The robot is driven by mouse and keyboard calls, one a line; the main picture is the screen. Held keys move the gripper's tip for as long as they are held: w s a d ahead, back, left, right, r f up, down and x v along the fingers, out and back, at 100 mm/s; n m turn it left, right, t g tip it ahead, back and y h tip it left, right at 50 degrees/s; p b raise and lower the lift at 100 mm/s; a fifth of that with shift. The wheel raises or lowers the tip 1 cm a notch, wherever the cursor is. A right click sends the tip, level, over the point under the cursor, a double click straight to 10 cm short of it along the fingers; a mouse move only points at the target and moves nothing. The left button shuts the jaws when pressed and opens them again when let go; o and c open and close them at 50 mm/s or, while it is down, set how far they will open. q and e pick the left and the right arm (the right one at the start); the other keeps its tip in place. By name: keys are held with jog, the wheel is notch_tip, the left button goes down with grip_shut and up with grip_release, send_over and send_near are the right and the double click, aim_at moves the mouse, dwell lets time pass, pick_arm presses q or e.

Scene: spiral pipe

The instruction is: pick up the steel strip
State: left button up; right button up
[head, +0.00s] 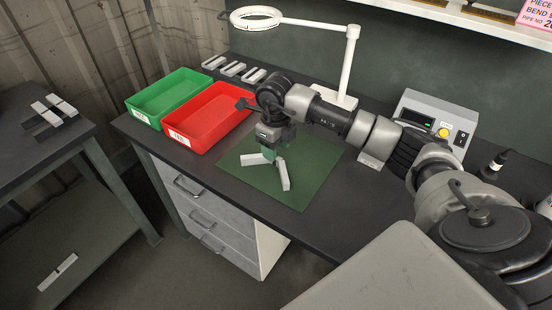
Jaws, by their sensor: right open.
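Pale grey steel (283,175) lies on the green mat (311,172). One length points to the front right and a shorter arm (254,159) points left, making a V. I cannot tell whether this is one bent strip or two pieces, because my gripper covers where they meet. My right gripper (273,151) is open and points down right over that meeting place. I cannot tell whether its fingers are around the steel or only above it. My left gripper is not in view.
A red bin (212,134) and a green bin (149,107) stand left of the mat. Several small grey pieces (232,69) lie behind them. A white ring lamp (353,62) and a grey control box (441,110) stand at the back. A side table (22,150) is at left.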

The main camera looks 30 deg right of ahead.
jog(key=f, duration=0.3)
jog(key=f+p, duration=0.1)
jog(key=shift+w+d+f, duration=0.1)
jog(key=shift+w+f, duration=0.1)
jog(key=shift+w, duration=0.05)
jog(key=shift+f, duration=0.3)
jog(key=shift+c, duration=0.3)
jog(key=c, duration=0.5)
grip_shut()
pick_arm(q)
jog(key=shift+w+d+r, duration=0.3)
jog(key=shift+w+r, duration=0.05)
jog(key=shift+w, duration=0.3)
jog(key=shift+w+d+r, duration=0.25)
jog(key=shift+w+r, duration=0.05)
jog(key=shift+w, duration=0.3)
pick_arm(e)
jog(key=shift+w+d, duration=0.1)
